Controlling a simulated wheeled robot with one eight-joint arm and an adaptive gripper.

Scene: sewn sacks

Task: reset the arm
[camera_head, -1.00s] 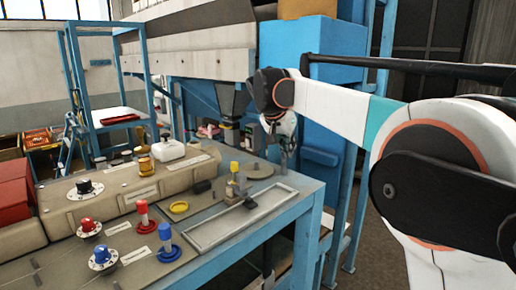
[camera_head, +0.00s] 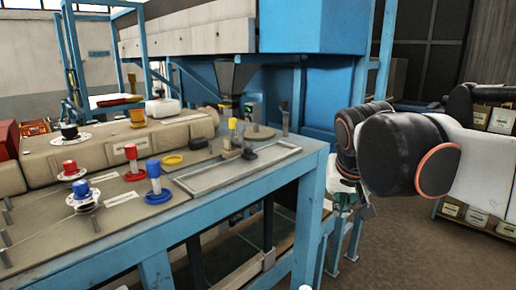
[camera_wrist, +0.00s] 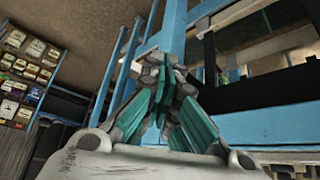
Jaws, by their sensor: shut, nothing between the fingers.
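My arm reaches in from the right of the head view, folded with its wrist pointing down. My gripper (camera_head: 366,212) hangs beside the right end of the blue-framed workbench (camera_head: 250,192), clear of its top. In the wrist view my gripper (camera_wrist: 172,68) shows its teal fingers closed together at the tips, with nothing between them. Blue frame bars stand close behind the fingers in that view; I cannot tell the exact gap.
The bench top carries a red knob post (camera_head: 132,160), a blue knob post (camera_head: 155,178), a yellow ring (camera_head: 173,160) and a shallow grey tray (camera_head: 190,181). A blue machine (camera_head: 312,26) stands behind. Shelves with boxes (camera_head: 478,216) are at right. Floor between looks clear.

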